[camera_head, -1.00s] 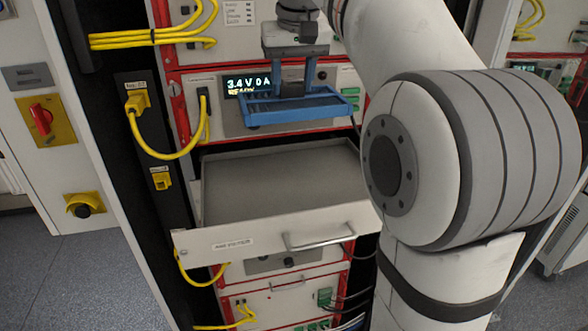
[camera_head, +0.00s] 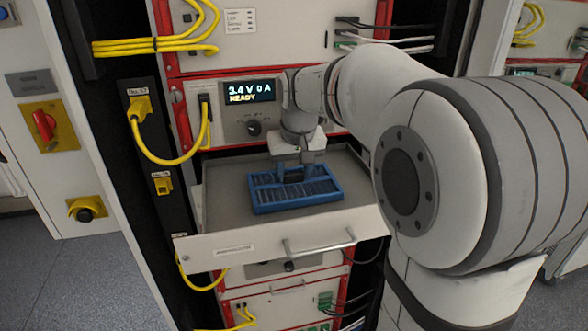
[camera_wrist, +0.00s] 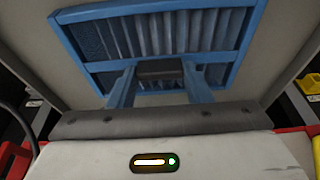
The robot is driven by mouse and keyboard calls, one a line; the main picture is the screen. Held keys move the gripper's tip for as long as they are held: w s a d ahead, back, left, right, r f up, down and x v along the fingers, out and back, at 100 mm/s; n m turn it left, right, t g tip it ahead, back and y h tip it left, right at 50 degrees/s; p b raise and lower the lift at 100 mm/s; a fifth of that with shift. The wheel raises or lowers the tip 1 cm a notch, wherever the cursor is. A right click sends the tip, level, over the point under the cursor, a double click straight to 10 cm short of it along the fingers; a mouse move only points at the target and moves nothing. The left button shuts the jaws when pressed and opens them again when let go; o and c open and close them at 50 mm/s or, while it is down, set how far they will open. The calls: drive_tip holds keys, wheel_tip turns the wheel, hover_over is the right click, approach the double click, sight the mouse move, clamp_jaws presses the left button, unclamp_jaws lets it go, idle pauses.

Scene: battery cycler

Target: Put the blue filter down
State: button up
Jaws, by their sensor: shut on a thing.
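The blue filter (camera_head: 262,196) has a blue frame with dark pleats and lies flat at the open grey drawer (camera_head: 225,222), low over or on its floor; I cannot tell whether it touches. My gripper (camera_head: 292,174) points down over the filter and is shut on its middle bar. The fingertips are partly hidden.
The drawer front with its handle (camera_head: 318,244) sticks out of the rack. Above it is a panel with a lit display (camera_head: 249,92) reading 3.4 V 0 A READY. Yellow cables (camera_head: 165,150) hang at the left. Bare drawer floor shows left of the filter.

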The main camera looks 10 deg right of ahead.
sight(297, 192)
drive_tip(key=shift+f, duration=0.15)
drive_tip(key=shift+f, duration=0.1)
drive_tip(key=o, duration=1)
drive_tip(key=b+v, duration=0.1)
drive_tip(key=v, duration=1.1)
drive_tip(key=shift+s, duration=0.1)
